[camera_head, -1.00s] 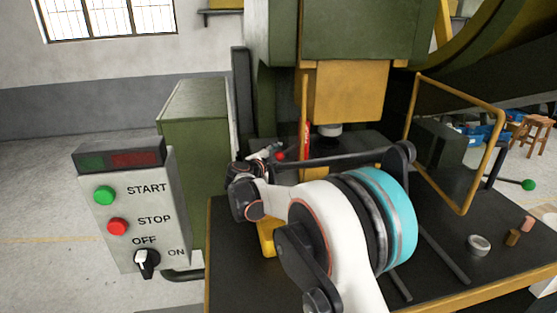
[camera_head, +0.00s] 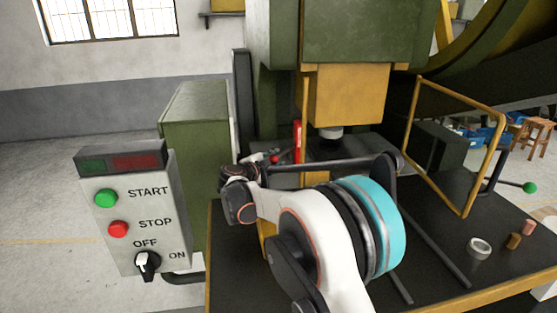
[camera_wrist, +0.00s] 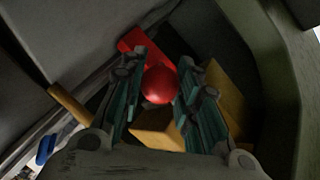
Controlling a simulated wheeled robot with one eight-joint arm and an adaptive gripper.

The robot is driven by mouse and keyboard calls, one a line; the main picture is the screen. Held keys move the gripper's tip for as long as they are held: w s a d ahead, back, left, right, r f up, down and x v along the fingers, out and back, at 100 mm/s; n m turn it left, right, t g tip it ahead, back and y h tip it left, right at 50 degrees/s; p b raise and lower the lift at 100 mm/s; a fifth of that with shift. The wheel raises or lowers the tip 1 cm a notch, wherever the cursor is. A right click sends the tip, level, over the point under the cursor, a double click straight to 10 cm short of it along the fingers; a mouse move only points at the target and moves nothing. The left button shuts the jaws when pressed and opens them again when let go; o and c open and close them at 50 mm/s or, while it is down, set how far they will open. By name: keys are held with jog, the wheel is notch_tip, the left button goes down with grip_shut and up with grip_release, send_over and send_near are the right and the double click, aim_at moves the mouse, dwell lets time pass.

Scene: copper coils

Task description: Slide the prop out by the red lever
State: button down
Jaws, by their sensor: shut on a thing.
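My gripper (camera_head: 262,160) is shut on the ball. A yellow piece (camera_head: 315,178), seemingly the prop, stands beside the lever below the press ram (camera_head: 345,95). Yellow faces (camera_wrist: 157,132) show around the fingers in the wrist view. My arm hides the prop's lower part.
A control panel (camera_head: 135,210) with START, STOP and an OFF/ON knob stands at the left. A yellow guard frame (camera_head: 410,130) stands on the right of the press. A ring (camera_head: 479,247) and small copper-coloured pieces (camera_head: 514,241) lie on the dark table (camera_head: 450,205).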

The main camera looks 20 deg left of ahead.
jog(key=c, duration=1.4)
grip_release()
jog(key=shift+s+a, duration=0.1)
jog(key=shift+a, duration=0.1)
jog(key=shift+c, duration=0.2)
jog(key=shift+o, duration=1.3)
jog(key=shift+s+a, duration=0.1)
jog(key=v, duration=0.7)
jog(key=shift+s, duration=0.15)
